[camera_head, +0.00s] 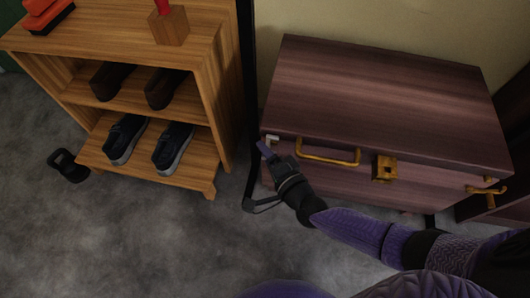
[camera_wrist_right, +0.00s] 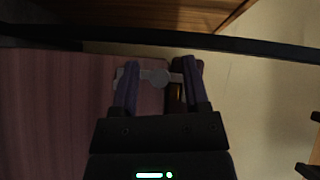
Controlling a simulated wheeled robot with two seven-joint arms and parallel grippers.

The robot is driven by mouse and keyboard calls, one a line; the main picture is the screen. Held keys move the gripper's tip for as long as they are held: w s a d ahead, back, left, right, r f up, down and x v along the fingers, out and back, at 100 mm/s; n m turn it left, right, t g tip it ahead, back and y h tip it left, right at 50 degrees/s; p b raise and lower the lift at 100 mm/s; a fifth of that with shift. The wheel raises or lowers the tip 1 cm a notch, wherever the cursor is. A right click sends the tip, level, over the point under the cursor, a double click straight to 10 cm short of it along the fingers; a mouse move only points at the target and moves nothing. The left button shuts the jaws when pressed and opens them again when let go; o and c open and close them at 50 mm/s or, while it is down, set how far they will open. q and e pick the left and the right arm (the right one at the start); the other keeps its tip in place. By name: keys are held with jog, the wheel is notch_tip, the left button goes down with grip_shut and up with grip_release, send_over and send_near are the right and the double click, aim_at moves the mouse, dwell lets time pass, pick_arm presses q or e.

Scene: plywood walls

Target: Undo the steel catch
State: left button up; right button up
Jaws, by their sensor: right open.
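The steel catch (camera_head: 272,138) is a small grey piece at the left front corner of a dark reddish-brown wooden chest (camera_head: 385,95). The chest's lid is down. My right gripper (camera_head: 266,149) is at that corner, its purple fingers right by the catch and hiding part of it. In the right wrist view the gripper (camera_wrist_right: 161,80) is open, and the grey catch (camera_wrist_right: 152,77) shows between and behind its two fingers. I cannot tell whether the fingers touch it. My left gripper is not in view.
The chest's front also has a brass handle (camera_head: 330,158), a brass middle catch (camera_head: 384,168) and a brass right catch (camera_head: 487,190). A wooden shoe rack (camera_head: 215,120) with several shoes stands left, beyond a dark upright post. A black object (camera_head: 68,166) lies on the grey floor.

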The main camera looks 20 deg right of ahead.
grip_shut()
dwell(0.3)
dwell(1.2)
